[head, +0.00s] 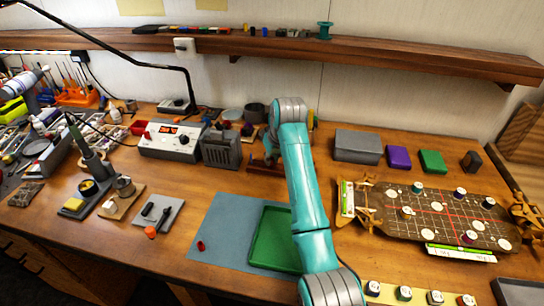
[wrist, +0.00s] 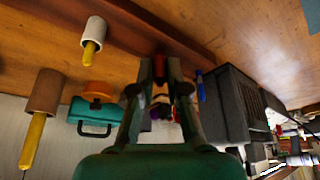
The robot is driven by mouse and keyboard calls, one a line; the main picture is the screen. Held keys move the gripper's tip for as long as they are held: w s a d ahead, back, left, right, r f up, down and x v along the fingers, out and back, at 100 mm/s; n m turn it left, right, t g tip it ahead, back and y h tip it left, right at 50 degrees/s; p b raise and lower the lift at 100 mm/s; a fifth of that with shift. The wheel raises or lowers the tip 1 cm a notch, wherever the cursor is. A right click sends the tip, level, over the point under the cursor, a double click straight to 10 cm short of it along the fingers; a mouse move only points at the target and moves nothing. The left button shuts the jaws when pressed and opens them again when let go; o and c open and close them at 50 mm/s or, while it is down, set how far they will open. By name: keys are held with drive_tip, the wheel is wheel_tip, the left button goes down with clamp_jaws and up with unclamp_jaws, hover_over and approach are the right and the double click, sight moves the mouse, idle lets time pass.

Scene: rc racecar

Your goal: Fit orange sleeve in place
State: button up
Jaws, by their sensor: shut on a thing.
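In the wrist view my gripper (wrist: 160,72) is shut on a small reddish piece (wrist: 160,66), partly hidden by the fingers. The fingers point toward a dark brown wooden rail. An orange round piece (wrist: 98,91) shows left of the fingers, by a teal case (wrist: 92,116); I cannot tell if it is a sleeve. In the head view my arm hides the gripper at the back of the bench.
A brown board (head: 440,225) with several small pieces stands at the right. A green tray (head: 262,240) lies on the mat (head: 215,222), with a red piece (head: 201,246) nearby. A grey finned block (head: 221,149) stands left of my arm. A shelf (head: 330,45) runs above.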

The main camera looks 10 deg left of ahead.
drive_tip(key=shift+f, duration=0.35)
drive_tip(key=o, duration=1.1)
drive_tip(key=shift+r, duration=0.1)
drive_tip(key=shift+w+a+v, duration=0.1)
drive_tip(key=shift+v, duration=2.1)
drive_tip(key=shift+w+a+v, duration=0.15)
drive_tip(key=shift+v, duration=2)
drive_tip(key=shift+r, duration=0.15)
